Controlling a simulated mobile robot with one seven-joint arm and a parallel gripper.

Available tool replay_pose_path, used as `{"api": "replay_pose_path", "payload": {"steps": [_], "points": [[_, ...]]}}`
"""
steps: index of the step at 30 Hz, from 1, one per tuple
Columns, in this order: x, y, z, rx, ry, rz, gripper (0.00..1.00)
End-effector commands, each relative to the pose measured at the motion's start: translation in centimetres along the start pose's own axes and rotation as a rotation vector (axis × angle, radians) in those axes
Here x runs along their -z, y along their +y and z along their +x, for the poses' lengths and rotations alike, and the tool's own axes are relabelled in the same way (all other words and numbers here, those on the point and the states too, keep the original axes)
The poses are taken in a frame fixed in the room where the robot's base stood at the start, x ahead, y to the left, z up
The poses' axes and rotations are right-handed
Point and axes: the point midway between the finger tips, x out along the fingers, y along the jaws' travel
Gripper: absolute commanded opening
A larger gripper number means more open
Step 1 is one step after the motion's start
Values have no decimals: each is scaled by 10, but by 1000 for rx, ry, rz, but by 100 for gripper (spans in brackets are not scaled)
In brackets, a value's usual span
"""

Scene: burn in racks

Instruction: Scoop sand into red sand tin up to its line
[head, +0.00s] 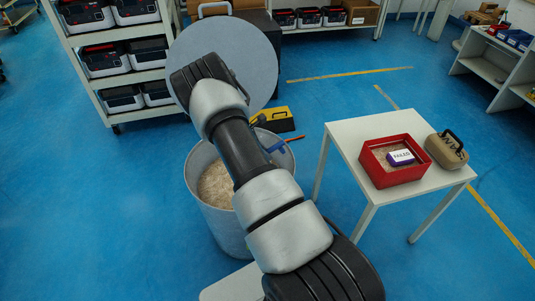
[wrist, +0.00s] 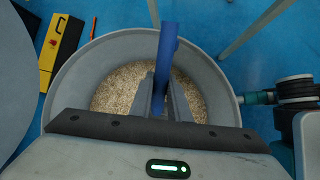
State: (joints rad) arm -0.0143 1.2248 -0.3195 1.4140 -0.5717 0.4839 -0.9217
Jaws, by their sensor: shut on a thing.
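The red sand tin (head: 372,166) stands open on a white table. Some sand shows inside, and a purple box with a white label (head: 400,157) sits in it or at its edge. I cannot make out its line. The large grey bin (head: 192,179) stands on the floor with sand (head: 214,186) in it. My gripper (wrist: 161,92) is over the bin's mouth, its fingers shut on a blue scoop handle (wrist: 168,48). Blue also shows beside my arm in the head view (head: 275,147). The scoop's bowl is hidden, so I cannot see whether it holds sand.
A round grey lid (head: 240,50) stands upright behind the bin. A yellow and black box (head: 275,121) is on the floor behind the bin. Racks of devices (head: 103,60) stand at the back left. Floor between bin and table is clear.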

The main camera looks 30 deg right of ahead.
Motion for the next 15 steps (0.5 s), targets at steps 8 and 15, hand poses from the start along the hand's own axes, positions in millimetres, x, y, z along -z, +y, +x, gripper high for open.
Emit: {"api": "replay_pose_path", "payload": {"steps": [8, 15], "points": [[23, -5, 29, -2, -52, -11, 0], [40, -10, 52, -2, -79, -16, 0]]}}
